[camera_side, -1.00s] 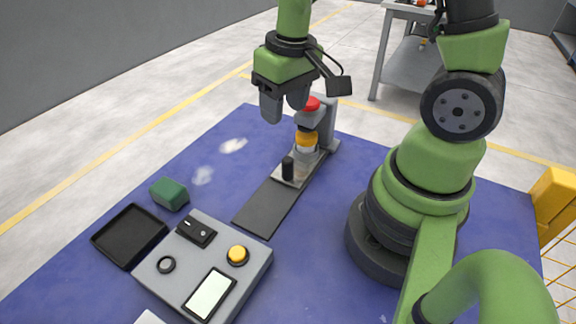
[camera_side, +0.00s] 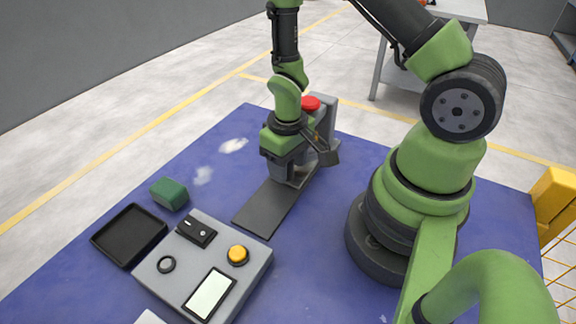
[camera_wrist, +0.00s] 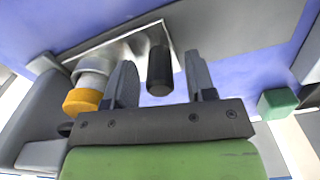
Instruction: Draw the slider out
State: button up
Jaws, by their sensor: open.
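The slider is a pale metal plate (camera_wrist: 128,45) with an upright black peg handle (camera_wrist: 158,68), both clear in the wrist view. In the side view my gripper (camera_side: 284,174) is low over the slider and hides the handle. In the wrist view my gripper (camera_wrist: 160,62) is open, with one finger on each side of the handle. A gap shows between each finger and the handle. A grey-white pipe piece with an orange ring (camera_wrist: 84,99) stands on the plate beside the left finger. In the side view a dark track (camera_side: 268,208) runs from the slider toward the front.
A grey press stand with a red top (camera_side: 311,103) rises just behind my gripper. A control box with a yellow button (camera_side: 238,254), a black tray (camera_side: 128,216) and a green block (camera_side: 169,193) are at the front left. The track is bare.

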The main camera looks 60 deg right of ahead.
aim_at(256, 220)
jog(key=shift+f, duration=0.5)
grip_shut()
jog(key=a, duration=1.1)
jog(key=shift+a, duration=0.3)
grip_release()
jog(key=shift+r, duration=0.1)
notch_tip(256, 220, up, 10)
